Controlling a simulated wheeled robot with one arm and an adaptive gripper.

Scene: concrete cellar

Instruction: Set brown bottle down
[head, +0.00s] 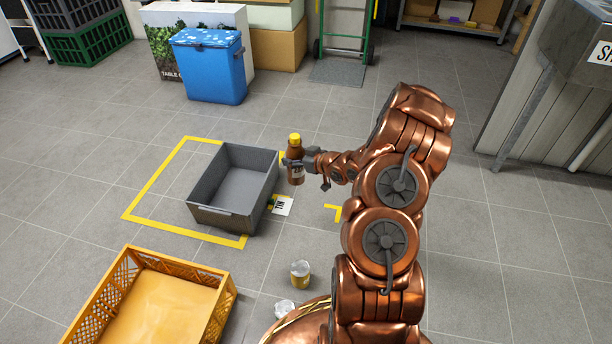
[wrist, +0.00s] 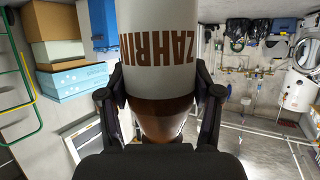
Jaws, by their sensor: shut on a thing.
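The brown bottle (head: 296,173) has a yellow cap and a pale label; it is upright in the head view. My gripper (head: 292,162) is shut on it, level with its upper part. In the wrist view the bottle (wrist: 160,75) fills the middle, its white label reading in brown letters, and the fingers of my gripper (wrist: 160,112) press on both sides of it. In the head view the bottle appears beside the right edge of a grey crate (head: 205,214). Its exact height above the floor is hard to tell.
The grey crate stands inside a yellow floor outline (head: 150,191). A white marked card (head: 283,206) lies right of it. Floor to the right is clear.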

